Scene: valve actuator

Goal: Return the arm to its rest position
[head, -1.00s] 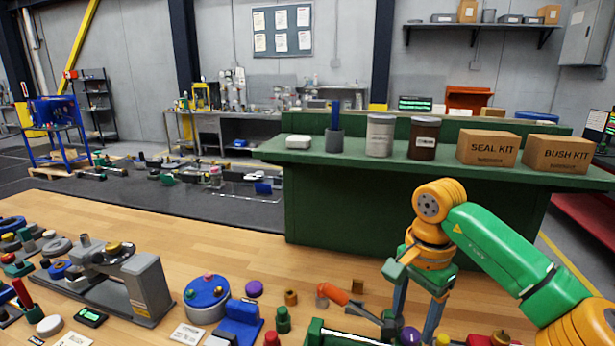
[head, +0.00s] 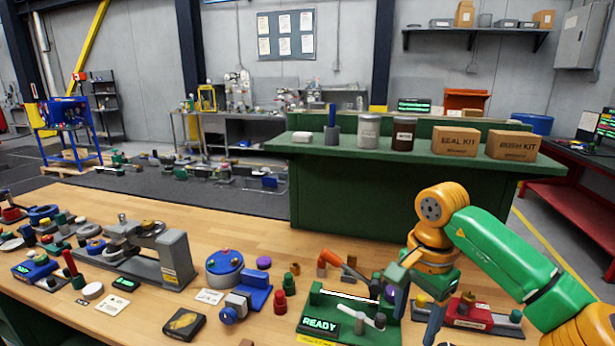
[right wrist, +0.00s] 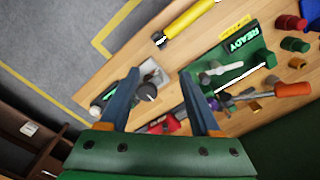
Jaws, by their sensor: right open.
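My right arm, green and orange, enters from the right in the head view. Its gripper (head: 418,308) points down with two apart grey-blue fingers over the right part of the wooden bench. The right wrist view shows the same gripper (right wrist: 159,72) open with nothing held between its fingers. The green fixture (head: 310,322) with a lit READY display stands just left of the gripper in the head view; it also shows in the right wrist view (right wrist: 225,55). My left gripper is not in view.
A red part on a grey base (head: 470,318) lies right of the gripper. A grey clamp stand (head: 172,262), a blue round part (head: 224,262) and several small parts crowd the bench's left and middle. A green cabinet (head: 340,195) stands behind the bench.

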